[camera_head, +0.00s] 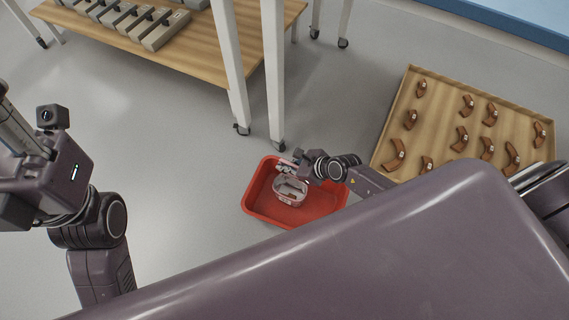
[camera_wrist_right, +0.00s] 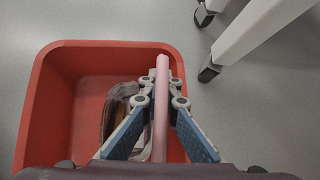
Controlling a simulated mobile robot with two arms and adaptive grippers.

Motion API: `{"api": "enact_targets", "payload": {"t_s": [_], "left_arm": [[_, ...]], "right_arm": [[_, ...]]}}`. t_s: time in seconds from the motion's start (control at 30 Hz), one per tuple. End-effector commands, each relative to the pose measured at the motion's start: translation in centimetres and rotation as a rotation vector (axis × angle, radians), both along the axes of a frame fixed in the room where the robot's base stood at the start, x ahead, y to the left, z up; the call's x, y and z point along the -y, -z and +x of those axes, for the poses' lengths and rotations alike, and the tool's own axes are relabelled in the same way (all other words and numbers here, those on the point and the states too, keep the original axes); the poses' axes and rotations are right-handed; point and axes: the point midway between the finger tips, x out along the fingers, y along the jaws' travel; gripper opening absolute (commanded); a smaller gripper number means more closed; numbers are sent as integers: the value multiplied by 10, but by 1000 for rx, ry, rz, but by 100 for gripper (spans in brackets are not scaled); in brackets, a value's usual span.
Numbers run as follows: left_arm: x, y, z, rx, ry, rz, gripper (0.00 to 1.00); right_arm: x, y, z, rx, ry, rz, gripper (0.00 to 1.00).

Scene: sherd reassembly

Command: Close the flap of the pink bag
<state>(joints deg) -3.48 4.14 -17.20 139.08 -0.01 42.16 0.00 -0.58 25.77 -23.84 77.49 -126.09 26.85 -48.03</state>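The pink bag (camera_head: 290,189) stands inside a red crate (camera_head: 251,199). In the right wrist view the bag (camera_wrist_right: 108,118) is left of my right gripper, its top open and a brownish inside showing. A long pink strip (camera_wrist_right: 162,92), seen edge-on and probably the flap, runs between the gripper's fingers. My right gripper (camera_head: 287,167) is at the far edge of the bag. In the wrist view its blue pads (camera_wrist_right: 160,130) stand apart on either side of the strip. Contact at the far knuckles is unclear. My left arm is at the left; its fingers cannot be made out.
A wooden tray (camera_head: 398,112) with several brown sherds lies on the right. A wooden table (camera_head: 205,62) with grey blocks is at the back left. White legs on castors (camera_head: 272,80) stand just behind the crate. The grey floor left of the crate is clear.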

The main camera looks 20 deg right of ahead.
Motion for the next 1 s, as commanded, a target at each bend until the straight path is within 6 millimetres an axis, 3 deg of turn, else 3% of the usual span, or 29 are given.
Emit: {"api": "enact_targets", "payload": {"t_s": [0.37,0.53,1.0], "left_arm": [[0,1,0,-1,1,0,40],[0,1,0,-2,1,1,40],[0,0,0,-1,0,0,40]], "right_arm": [[-1,1,-1,-4,-2,1,0],[-1,1,-1,-4,-2,1,20],[5,-7,-8,-3,-2,0,20]]}}
